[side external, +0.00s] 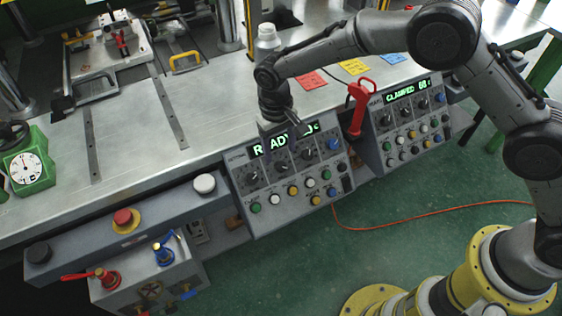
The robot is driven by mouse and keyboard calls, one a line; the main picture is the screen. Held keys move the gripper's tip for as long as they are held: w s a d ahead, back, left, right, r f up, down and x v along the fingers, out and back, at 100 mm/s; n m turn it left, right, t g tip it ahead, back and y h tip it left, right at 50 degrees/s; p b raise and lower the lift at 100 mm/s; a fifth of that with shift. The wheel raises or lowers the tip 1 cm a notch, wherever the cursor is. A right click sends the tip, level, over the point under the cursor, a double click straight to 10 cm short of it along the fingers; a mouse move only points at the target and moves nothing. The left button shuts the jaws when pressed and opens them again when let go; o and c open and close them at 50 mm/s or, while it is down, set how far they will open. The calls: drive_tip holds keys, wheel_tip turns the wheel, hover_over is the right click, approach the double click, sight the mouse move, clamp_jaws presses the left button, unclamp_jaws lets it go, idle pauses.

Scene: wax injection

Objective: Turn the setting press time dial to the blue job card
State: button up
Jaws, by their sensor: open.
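The left control panel (242,168) has a lit display reading "READY" and a partly hidden number. Below it is a row of dark dials (251,178) with a blue knob (333,144) at the right end. The dial labels are too small to read, so I cannot tell which is press time. The blue job card (393,58) lies flat on the bench, right of the yellow card (353,67) and red card (311,80). My gripper (283,132) is open, pointing down over the left panel's display and upper dials. I cannot tell whether it touches a dial.
A second panel (376,130) reading "CLAMPED 68" stands to the right. A red-handled lever (358,108) rises between the panels. A white bottle (267,40) is behind my wrist. Colored buttons (292,190) line the left panel's lower part. The metal bench (130,160) is largely clear on the left.

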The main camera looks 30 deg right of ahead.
sight(281, 166)
wheel_tip(281, 166, down, 6)
drive_tip(key=shift+d+r, duration=0.1)
drive_tip(key=shift+d, duration=0.05)
idle(0.3)
clamp_jaws()
